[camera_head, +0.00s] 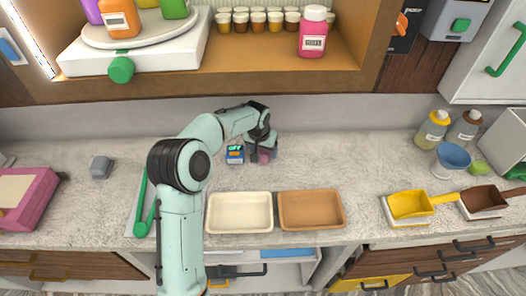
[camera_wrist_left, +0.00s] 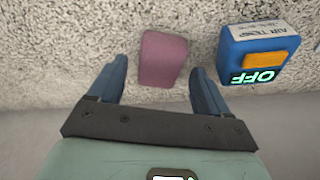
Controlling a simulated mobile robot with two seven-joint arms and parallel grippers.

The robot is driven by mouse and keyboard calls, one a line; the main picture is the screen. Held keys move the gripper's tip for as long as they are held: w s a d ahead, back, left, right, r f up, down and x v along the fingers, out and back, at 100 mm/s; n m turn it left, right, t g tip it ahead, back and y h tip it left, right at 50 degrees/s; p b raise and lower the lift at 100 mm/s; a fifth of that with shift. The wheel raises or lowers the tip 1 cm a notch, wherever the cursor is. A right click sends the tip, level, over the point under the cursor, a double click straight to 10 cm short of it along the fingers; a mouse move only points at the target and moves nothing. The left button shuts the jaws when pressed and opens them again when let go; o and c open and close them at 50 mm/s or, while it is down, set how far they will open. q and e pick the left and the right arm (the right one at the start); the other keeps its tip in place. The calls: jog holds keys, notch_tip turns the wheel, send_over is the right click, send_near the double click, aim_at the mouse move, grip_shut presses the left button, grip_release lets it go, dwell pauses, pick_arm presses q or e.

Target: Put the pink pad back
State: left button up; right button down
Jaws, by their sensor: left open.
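The pink pad (camera_wrist_left: 163,60) is a small, dull pink block on the speckled counter. In the wrist view it lies between the two blue fingers of my left gripper (camera_wrist_left: 158,68), with a gap on each side. In the head view the pad (camera_head: 265,156) is mostly hidden by my left gripper (camera_head: 263,152), which is at the back of the counter. The left gripper is open and holds nothing. My right gripper is not in view.
A blue box reading OFF (camera_wrist_left: 262,55) stands close beside the right finger; it also shows in the head view (camera_head: 235,154). A cream tray (camera_head: 240,229) and an orange-brown tray (camera_head: 311,227) sit in front. A grey block (camera_head: 101,167) is at left.

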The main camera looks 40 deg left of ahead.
aim_at(261, 157)
pick_arm(q)
jog(key=v, duration=0.6)
dwell(0.5)
